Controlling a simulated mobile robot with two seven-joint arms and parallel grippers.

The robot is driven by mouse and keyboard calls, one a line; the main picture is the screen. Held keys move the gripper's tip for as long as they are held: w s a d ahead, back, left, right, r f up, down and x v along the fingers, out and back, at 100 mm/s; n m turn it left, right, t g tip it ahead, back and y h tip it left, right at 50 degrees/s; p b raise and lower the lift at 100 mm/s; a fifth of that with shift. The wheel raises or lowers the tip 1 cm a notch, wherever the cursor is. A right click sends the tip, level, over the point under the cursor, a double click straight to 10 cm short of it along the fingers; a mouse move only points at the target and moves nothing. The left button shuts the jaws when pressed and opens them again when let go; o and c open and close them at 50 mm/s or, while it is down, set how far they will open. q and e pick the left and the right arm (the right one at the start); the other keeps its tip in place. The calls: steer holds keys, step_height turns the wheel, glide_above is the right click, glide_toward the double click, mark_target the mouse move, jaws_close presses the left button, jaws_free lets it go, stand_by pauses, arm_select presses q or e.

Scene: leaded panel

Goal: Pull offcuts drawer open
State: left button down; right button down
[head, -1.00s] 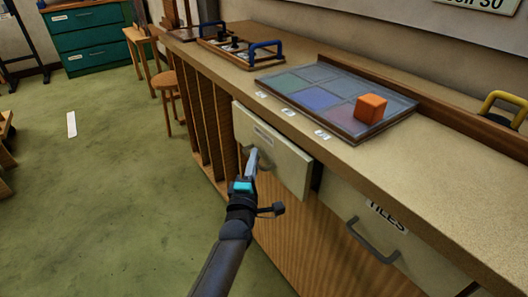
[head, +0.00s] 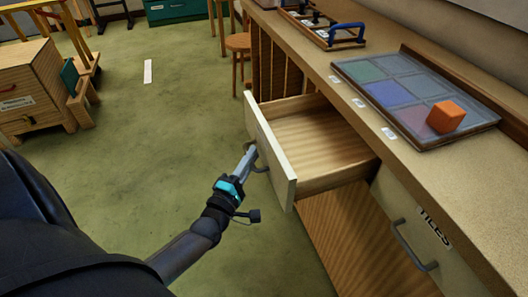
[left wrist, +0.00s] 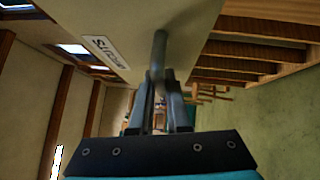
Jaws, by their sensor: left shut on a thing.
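The offcuts drawer (head: 270,152) stands pulled out from under the bench in the head view. Its inside shows bare wood and looks empty where visible. Its pale front carries a grey bar handle (head: 262,160). My left gripper (head: 250,158) is shut on that handle. In the left wrist view the fingers (left wrist: 158,105) close around the handle (left wrist: 159,55), beside a label (left wrist: 106,50) on the drawer front. My right gripper is not in view.
The closed tiles drawer (head: 400,215) with its handle sits to the right. On the bench lie a leaded panel (head: 395,75) with an orange cube (head: 446,116) and a blue-handled tray (head: 318,30). A wooden cabinet (head: 40,90) stands at left.

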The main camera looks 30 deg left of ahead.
arm_select(q)
steer(key=shift+s+a, duration=0.2)
steer(key=shift+s, duration=0.05)
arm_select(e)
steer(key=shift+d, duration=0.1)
arm_select(q)
steer(key=c, duration=1.2)
jaws_free()
steer(key=shift+o, duration=0.2)
